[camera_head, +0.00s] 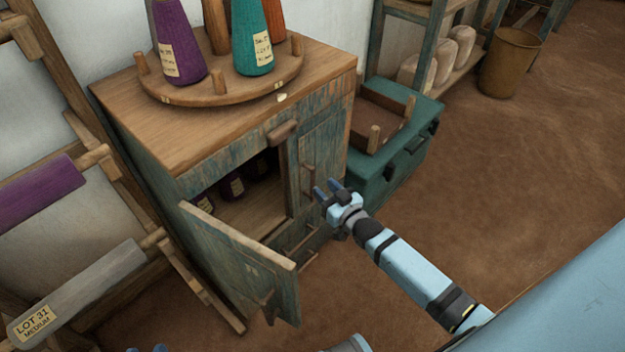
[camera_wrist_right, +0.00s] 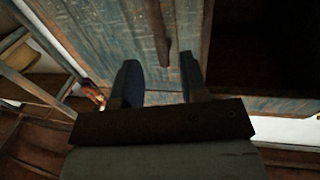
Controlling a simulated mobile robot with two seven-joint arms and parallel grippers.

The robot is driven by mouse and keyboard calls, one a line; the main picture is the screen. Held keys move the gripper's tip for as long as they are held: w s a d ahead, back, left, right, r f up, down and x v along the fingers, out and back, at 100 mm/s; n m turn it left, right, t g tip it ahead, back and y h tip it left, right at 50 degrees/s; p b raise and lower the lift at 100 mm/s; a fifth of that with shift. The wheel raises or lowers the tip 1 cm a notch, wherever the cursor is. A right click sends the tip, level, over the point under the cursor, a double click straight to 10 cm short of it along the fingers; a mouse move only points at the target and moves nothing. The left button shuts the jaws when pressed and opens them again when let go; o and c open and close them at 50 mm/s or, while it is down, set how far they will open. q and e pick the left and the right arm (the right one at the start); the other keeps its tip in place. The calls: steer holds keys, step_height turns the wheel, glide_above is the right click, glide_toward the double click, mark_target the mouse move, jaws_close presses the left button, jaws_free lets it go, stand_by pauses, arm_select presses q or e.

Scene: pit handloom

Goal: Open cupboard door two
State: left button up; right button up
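The wooden cupboard (camera_head: 230,115) has worn blue-green paint. Its left door (camera_head: 245,262) stands swung open toward me. Its right door (camera_head: 326,150) looks shut, with a vertical wooden bar handle (camera_head: 307,181). My right gripper (camera_head: 325,190) is at this handle, fingers pointing at the door. In the right wrist view the gripper (camera_wrist_right: 160,75) is open, with the handle (camera_wrist_right: 158,30) lined up between its fingers, which are apart from it. Small blue tips (camera_head: 148,349), likely my left gripper, just show at the bottom edge; their state cannot be made out.
Dark purple spools (camera_head: 232,185) stand inside the open cupboard. A round tray (camera_head: 222,92) with cones sits on top. A teal chest (camera_head: 392,165) stands close on the right. A loom frame (camera_head: 95,155) is at left. The floor (camera_head: 535,140) at right is clear.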

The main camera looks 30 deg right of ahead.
mark_target(314, 178)
arm_select(q)
steer(key=shift+w+d+r+t+h+b, duration=0.25)
steer(key=shift+w+d+r+t+b, duration=0.1)
steer(key=shift+r, duration=0.25)
steer(key=shift+w+d+r+t+h+b, duration=0.25)
steer(key=shift+d+r+t, duration=0.1)
steer(key=shift+r, duration=0.2)
arm_select(e)
steer(key=w, duration=0.4)
steer(key=w+a, duration=0.1)
steer(key=w, duration=0.1)
steer(key=shift+c, duration=0.5)
jaws_close()
